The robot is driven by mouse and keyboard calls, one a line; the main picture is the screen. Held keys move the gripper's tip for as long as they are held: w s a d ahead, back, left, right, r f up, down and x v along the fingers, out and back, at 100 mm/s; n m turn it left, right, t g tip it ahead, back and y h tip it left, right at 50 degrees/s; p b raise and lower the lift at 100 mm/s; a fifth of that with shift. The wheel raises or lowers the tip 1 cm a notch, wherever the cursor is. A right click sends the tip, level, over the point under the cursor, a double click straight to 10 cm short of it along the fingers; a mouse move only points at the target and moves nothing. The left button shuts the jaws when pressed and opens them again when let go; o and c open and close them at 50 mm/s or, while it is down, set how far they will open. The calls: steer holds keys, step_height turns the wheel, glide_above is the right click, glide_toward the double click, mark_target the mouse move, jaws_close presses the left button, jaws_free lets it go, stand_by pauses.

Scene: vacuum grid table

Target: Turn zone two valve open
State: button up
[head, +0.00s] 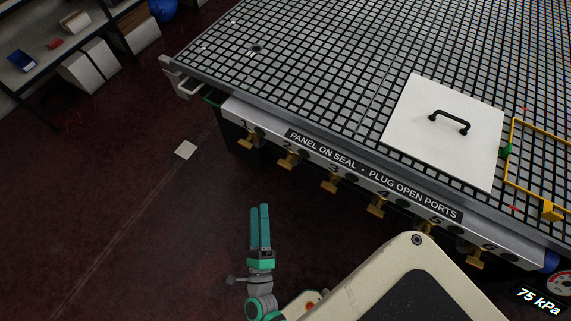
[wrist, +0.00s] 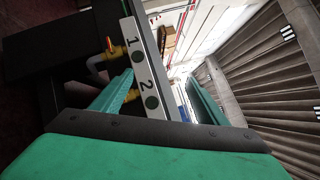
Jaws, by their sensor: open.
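The zone two valve (head: 288,160) is a yellow handle below the number 2 on the white front strip of the grid table (head: 330,75). In the wrist view, the number 2 label (wrist: 144,86) shows, and a yellow valve part (wrist: 132,95) beside it is partly hidden by a finger. My gripper (head: 260,207) has green fingers and hangs in front of the table, apart from the valve, below it in the head picture. In the wrist view my gripper (wrist: 162,76) is open with nothing between its fingers.
The zone one valve (head: 248,138) is at left, the zone three valve (head: 331,181) at right, with several more beyond. A white panel (head: 445,145) with a black handle lies on the table. A gauge (head: 558,284) is at lower right, near a 75 kPa readout. The floor at left is mostly clear.

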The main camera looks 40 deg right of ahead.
mark_target(285, 164)
steer(key=w+d+f+m+g+h, duration=0.5)
steer(key=w+d+f+m+g, duration=0.45)
steer(key=m, duration=1.05)
steer(key=shift+g, duration=0.35)
steer(key=x, duration=1.1)
steer(key=shift+s+d+f, duration=0.1)
steer(key=shift+d+f, duration=0.05)
steer(key=shift+d, duration=0.05)
steer(key=shift+c, duration=0.3)
steer(key=c, duration=1)
